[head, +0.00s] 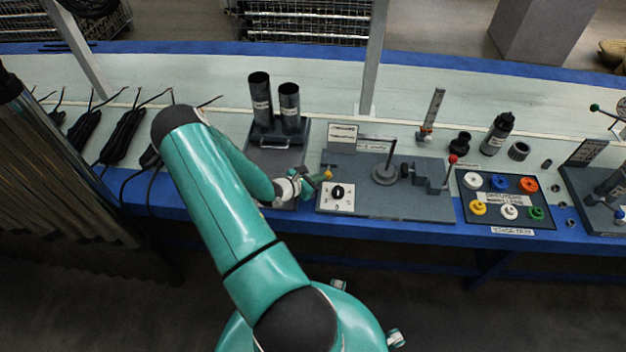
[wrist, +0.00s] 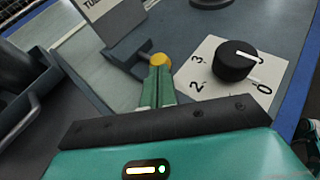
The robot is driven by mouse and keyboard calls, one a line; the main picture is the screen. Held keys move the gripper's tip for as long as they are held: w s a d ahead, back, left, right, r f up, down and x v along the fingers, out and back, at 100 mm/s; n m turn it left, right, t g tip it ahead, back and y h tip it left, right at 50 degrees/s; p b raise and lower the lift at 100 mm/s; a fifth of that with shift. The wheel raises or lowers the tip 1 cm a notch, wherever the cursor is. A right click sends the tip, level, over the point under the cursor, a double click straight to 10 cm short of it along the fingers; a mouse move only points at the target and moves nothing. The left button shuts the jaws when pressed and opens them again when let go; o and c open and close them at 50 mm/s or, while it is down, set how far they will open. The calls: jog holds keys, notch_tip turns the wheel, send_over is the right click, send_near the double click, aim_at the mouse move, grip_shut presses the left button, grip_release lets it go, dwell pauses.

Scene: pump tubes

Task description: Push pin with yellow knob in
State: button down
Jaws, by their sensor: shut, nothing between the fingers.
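The pin's yellow knob (wrist: 160,60) shows in the wrist view just beyond the tips of my gripper (wrist: 158,72). The knob sits by a dark grey block (wrist: 130,55) on the grey fixture plate. The green fingers are shut, with nothing between them, and their tips overlap the knob's near side; I cannot tell whether they touch it. In the head view the yellow knob (head: 328,174) is small, at the left part of the plate, with my gripper (head: 318,179) right beside it on the left.
A black rotary dial (wrist: 234,60) on a white numbered plate lies right of my gripper. A grey base with two dark tubes (head: 289,100) stands to the left. A lever with a red knob (head: 453,159) and a tray of coloured rings (head: 462,207) are to the right.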

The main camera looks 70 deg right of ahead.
jog(key=shift+w+d+r, duration=0.1)
jog(key=shift+w+d, duration=0.05)
jog(key=shift+d, duration=0.4)
jog(key=shift+w+d, duration=0.1)
jog(key=shift+d, duration=0.45)
jog(key=v, duration=1.4)
jog(key=shift+w, duration=0.1)
jog(key=shift+a, duration=0.1)
